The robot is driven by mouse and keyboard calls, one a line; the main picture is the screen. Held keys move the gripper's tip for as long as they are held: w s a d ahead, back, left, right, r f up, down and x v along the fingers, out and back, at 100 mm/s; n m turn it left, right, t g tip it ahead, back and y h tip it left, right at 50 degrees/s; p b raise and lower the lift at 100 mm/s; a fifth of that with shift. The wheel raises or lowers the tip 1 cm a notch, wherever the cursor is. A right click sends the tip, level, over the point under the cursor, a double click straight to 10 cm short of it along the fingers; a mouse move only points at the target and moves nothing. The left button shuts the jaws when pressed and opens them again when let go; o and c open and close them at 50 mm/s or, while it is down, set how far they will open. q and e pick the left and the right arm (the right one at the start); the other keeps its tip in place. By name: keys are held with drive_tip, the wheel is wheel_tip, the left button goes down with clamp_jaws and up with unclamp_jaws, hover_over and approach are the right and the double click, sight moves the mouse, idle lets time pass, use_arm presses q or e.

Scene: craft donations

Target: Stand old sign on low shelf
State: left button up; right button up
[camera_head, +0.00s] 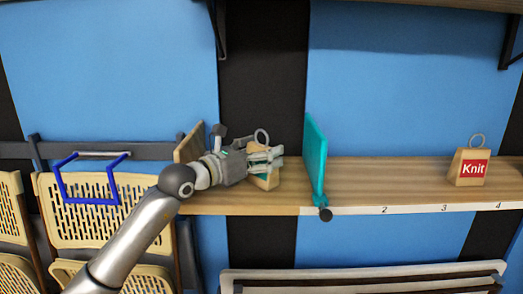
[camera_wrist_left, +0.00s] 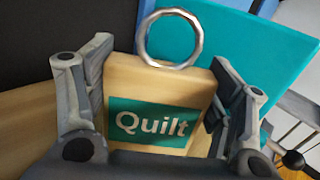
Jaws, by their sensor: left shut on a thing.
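A wooden sign with a teal "Quilt" label and a metal ring on top shows in the left wrist view (camera_wrist_left: 160,84). In the head view the sign (camera_head: 266,180) is over the wooden shelf (camera_head: 385,178), left of the teal divider (camera_head: 315,155). My left gripper (camera_head: 268,160) is shut on the sign, its fingers on either side in the wrist view (camera_wrist_left: 163,62). The sign looks upright; whether its base touches the shelf I cannot tell. My right gripper is out of view.
A "Knit" sign (camera_head: 469,168) with a ring stands on the shelf at right. A wooden end panel (camera_head: 188,143) is left of my gripper. Numbers run along the shelf's front edge. Folding chairs (camera_head: 75,225) hang at left, with a blue frame (camera_head: 90,200). Shelf between divider and "Knit" is clear.

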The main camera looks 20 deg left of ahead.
use_arm(q)
drive_tip(key=shift+f, duration=0.1)
drive_tip(key=o, duration=1.1)
